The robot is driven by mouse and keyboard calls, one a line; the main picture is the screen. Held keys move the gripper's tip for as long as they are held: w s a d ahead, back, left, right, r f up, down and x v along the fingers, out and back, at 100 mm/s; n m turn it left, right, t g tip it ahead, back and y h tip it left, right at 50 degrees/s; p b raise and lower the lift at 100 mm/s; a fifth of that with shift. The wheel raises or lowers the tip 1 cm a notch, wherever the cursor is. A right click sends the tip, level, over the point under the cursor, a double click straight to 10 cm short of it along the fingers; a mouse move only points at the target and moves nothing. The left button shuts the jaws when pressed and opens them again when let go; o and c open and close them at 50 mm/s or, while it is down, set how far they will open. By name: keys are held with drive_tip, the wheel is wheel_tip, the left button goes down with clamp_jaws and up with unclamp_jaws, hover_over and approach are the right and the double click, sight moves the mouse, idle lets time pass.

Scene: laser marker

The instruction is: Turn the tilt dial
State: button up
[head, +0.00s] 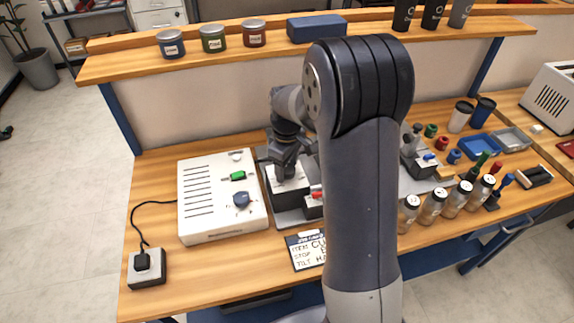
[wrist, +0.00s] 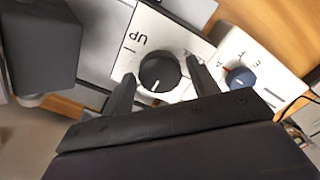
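The tilt dial (wrist: 160,73) is a black round knob with a white pointer line on a white plate (wrist: 128,40) marked "UP". My gripper (wrist: 162,70) is open, with one finger on each side of the dial and small gaps showing. The dial's pointer points toward the gripper's palm, at the bottom of the wrist view. In the head view my gripper (head: 286,172) is low over the white-topped dark unit (head: 285,186), and the dial is hidden beneath it. I cannot tell how deep the fingertips reach around the knob.
A white control box (head: 215,220) with a blue dial (head: 241,199) and a green switch (head: 238,176) stands to the left. A red-handled switch (head: 316,195) is close on the right. Several bottles (head: 432,206) stand further right.

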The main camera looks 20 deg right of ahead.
drive_tip(key=shift+o, duration=0.8)
wheel_tip(320, 180, up, 11)
drive_tip(key=shift+b, duration=0.35)
drive_tip(key=shift+f, duration=0.1)
wheel_tip(320, 180, up, 7)
drive_tip(key=p, duration=0.7)
hover_over(287, 168)
drive_tip(key=shift+f+b, duration=0.1)
drive_tip(key=shift+b, duration=0.2)
